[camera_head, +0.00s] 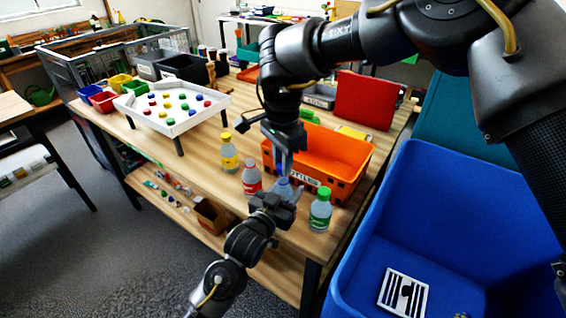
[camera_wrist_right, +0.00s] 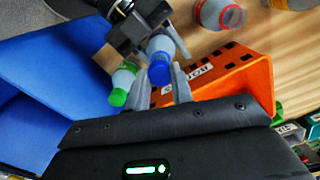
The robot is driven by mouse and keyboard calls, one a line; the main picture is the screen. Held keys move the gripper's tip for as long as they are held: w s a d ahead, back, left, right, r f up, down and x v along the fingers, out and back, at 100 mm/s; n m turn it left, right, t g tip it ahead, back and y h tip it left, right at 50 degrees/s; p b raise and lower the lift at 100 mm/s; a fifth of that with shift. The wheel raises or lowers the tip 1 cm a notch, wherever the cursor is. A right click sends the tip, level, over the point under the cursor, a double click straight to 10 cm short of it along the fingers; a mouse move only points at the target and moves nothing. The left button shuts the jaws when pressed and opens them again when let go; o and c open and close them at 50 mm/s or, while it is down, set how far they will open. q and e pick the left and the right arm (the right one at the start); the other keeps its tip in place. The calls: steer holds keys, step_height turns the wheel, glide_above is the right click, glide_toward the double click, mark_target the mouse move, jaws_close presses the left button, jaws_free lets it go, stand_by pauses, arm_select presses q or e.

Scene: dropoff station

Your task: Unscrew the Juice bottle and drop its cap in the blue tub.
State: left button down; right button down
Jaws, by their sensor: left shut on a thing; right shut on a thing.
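A clear bottle (camera_head: 286,191) with a blue cap (camera_wrist_right: 159,72) stands near the front edge of the wooden table; I cannot read its label. My left gripper (camera_head: 280,200) is shut around the bottle's body, and it also shows in the right wrist view (camera_wrist_right: 145,35). My right gripper (camera_head: 284,172) comes down from above, its fingers on both sides of the blue cap, shut on it. The fingers partly hide the cap in the head view. A large blue tub (camera_head: 460,200) stands at the right, holding a black-and-white striped panel (camera_head: 403,293).
An orange crate (camera_head: 335,155) is right behind. A white tray (camera_head: 172,108) of coloured caps stands at the left.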

step_height(320, 180, up, 4)
steer(key=shift+f, duration=0.25)
arm_select(q)
steer(key=c, duration=0.6)
jaws_free()
steer(key=shift+s, duration=0.1)
arm_select(e)
steer(key=shift+f, duration=0.1)
arm_select(q)
steer(key=shift+s+a, duration=0.2)
steer(key=shift+s, duration=0.1)
steer(key=b+v, duration=0.1)
steer(key=v, duration=1)
steer(key=shift+s+b, duration=0.1)
steer(key=shift+b, duration=0.2)
arm_select(e)
steer(key=shift+f, duration=0.75)
